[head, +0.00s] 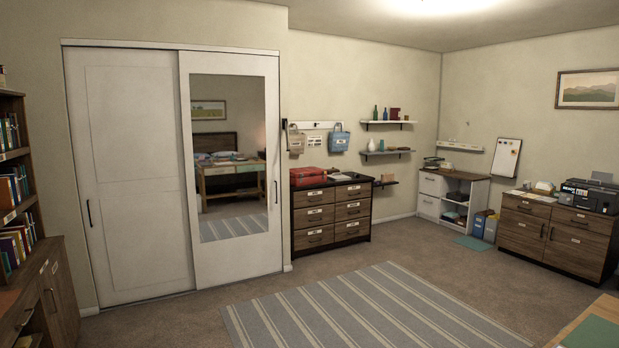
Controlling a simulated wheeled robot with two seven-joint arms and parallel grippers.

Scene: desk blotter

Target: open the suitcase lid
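A red suitcase (308,177) lies on top of the dark-topped wooden dresser (333,216) against the back wall, left of the middle of the dresser top. It is small in the head view, and its lid looks closed. Neither of my grippers shows in the head view, and the suitcase stands across the room from me.
A striped rug (370,309) covers the floor between me and the dresser. White sliding doors (130,175), one with a mirror, stand to the left. A bookshelf (15,190) is at the far left. A desk corner (592,325) juts in at lower right.

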